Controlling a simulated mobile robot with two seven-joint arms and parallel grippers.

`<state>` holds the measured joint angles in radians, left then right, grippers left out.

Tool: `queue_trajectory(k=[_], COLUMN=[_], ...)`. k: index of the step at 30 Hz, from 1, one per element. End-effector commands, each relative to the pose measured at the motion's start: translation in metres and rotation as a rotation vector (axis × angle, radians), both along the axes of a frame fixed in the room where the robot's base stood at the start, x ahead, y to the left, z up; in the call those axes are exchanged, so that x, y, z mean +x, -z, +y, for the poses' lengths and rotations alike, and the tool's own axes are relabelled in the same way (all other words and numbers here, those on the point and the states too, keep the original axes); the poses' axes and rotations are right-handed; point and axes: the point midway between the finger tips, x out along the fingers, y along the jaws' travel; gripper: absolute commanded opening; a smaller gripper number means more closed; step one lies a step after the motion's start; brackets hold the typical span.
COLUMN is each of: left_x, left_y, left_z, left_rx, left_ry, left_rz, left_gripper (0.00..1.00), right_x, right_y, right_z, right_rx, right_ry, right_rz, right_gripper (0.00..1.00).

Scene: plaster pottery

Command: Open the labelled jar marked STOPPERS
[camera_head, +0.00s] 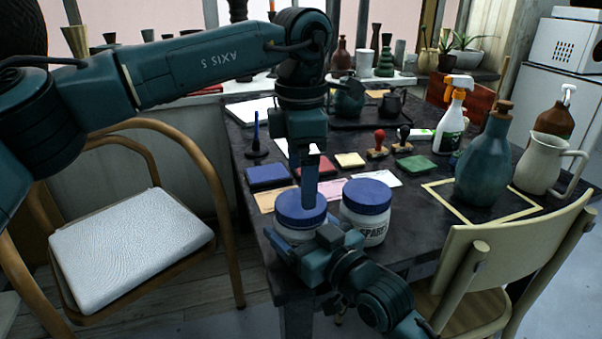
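Two white jars with blue lids stand side by side at the table's near edge. The right jar (366,226) has a label that reads in part "SPARE". The left jar (292,236) has its blue lid (290,207) on, and its label is hidden behind my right gripper. My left gripper (309,203) points straight down at this lid, its fingertips at or just over the lid top; I see it edge-on. My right gripper (282,245) comes from the lower right and lies low across the left jar's front. I cannot tell whether either gripper is closed on the jar.
Behind the jars lie ink pads, stamps (377,146) and paper cards. A teal bottle (484,165) stands inside a yellow outline on the right, near a cream pitcher (541,163) and a spray bottle (453,118). Chairs stand left (130,245) and right (500,250).

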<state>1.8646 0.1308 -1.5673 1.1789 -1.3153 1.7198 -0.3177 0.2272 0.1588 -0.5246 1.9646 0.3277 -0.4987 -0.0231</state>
Motion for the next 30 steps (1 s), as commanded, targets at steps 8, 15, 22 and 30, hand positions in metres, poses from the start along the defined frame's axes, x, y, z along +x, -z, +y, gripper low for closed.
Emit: queue_trajectory(k=[8, 15, 22, 30], left_x=[0.001, 0.001, 0.001, 0.0], left_y=[-0.02, -0.031, -0.01, 0.031], left_z=[-0.001, 0.0, 0.0, 0.0], left_rx=[-0.001, 0.0, 0.001, -0.001], left_ry=[0.381, 0.626, 0.66, 0.657], left_rz=[-0.001, 0.001, 0.004, 0.002], left_gripper=[0.95, 0.95, 0.95, 0.95], right_x=[0.0, -0.001, -0.001, -0.001], right_y=[0.001, 0.001, 0.001, 0.001], right_z=[0.0, 0.0, 0.0, 0.001], right_rx=[0.0, 0.001, 0.001, 0.001], right_ry=[-0.001, -0.001, -0.001, -0.002], right_rz=[0.004, 0.004, 0.004, 0.004], right_gripper=[0.17, 0.17, 0.17, 0.17])
